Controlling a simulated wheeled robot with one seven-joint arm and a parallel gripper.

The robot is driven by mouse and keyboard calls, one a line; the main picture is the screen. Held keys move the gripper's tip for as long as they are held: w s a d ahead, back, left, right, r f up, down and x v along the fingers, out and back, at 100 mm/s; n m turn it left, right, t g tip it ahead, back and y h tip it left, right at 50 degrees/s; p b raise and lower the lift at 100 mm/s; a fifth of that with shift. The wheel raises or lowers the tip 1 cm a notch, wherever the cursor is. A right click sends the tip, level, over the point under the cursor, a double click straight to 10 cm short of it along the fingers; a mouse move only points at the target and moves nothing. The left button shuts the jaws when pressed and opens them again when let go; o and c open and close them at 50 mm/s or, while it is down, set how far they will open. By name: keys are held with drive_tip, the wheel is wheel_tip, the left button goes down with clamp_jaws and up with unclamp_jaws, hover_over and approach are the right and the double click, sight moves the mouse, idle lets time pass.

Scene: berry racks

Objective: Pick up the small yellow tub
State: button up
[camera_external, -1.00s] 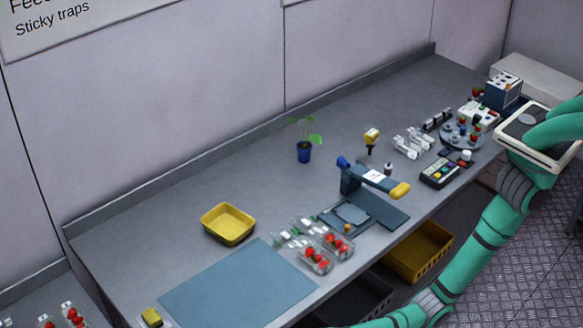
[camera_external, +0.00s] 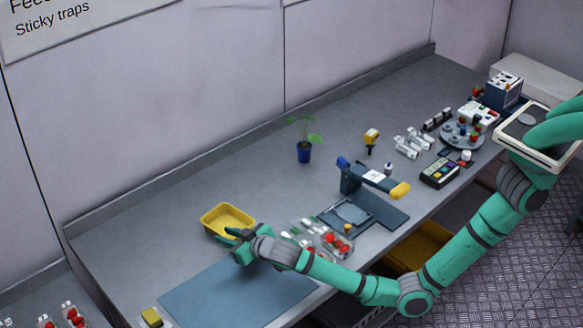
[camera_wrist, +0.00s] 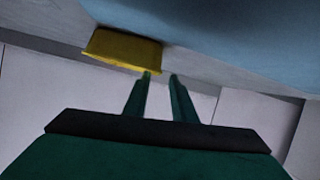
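The small yellow tub (camera_external: 236,212) is an open rectangular tub standing on the grey bench, behind the blue mat. My gripper (camera_external: 229,236) is at the tub's near side and hides part of its near wall in the external view. In the wrist view the tub (camera_wrist: 122,48) lies just beyond the fingertips, mostly left of them. My gripper (camera_wrist: 161,75) shows two fingers apart with nothing between them. I cannot tell whether a fingertip touches the tub.
The blue mat (camera_external: 235,292) lies under my wrist. Clear punnets with red berries (camera_external: 337,243) stand right of my wrist, near a blue device with a yellow-tipped handle (camera_external: 372,177). A potted plant (camera_external: 304,151) stands farther back. Bench between plant and tub is clear.

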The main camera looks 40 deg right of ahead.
sight(217, 230)
drive_tip(key=shift+x, duration=3.35)
drive_tip(key=shift+w+d+r, duration=0.1)
drive_tip(key=shift+r, duration=0.1)
clamp_jaws()
